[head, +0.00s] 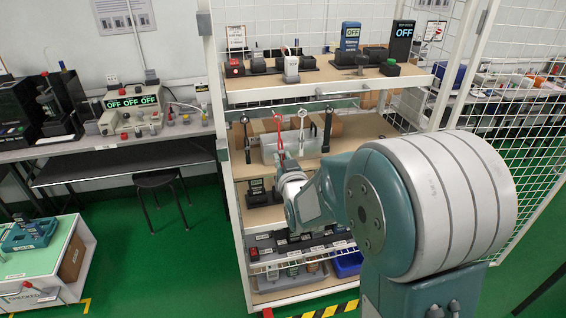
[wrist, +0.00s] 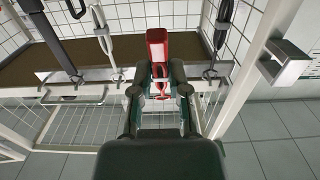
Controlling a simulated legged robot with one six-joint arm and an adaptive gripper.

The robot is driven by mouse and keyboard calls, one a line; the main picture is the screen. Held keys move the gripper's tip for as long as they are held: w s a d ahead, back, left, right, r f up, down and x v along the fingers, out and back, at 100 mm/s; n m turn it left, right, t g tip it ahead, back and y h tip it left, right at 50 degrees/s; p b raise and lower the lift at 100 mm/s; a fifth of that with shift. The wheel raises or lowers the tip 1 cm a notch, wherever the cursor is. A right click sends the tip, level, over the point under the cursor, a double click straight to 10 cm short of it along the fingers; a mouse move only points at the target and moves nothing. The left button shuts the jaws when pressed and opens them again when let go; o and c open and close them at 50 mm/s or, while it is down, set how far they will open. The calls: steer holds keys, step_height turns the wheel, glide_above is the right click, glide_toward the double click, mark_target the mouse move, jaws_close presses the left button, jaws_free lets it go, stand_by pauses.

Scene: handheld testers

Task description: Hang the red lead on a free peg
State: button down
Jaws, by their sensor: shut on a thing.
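The red lead (wrist: 157,48) is between my gripper's fingertips (wrist: 160,88) in the wrist view, with its red upper part standing above them and thin red loops between the fingers. It also shows in the head view (head: 279,130), above my arm's end. My gripper is shut on it. A white lead (wrist: 101,28) and a black lead (wrist: 42,25) hang to its left in the wrist view. Whether the red lead touches a peg cannot be told, and no bare peg is clear.
A white post (wrist: 243,75) with a metal bracket (wrist: 285,62) stands at the right. In the head view, the upper shelf (head: 270,85) carries several testers above the leads.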

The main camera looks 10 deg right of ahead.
steer(key=shift+w+a+f, duration=0.1)
steer(key=shift+w+a, duration=0.05)
steer(key=shift+w, duration=0.75)
steer(key=shift+w+f, duration=0.45)
steer(key=shift+w, duration=0.25)
steer(key=c, duration=0.5)
jaws_free()
steer(key=shift+c, duration=0.2)
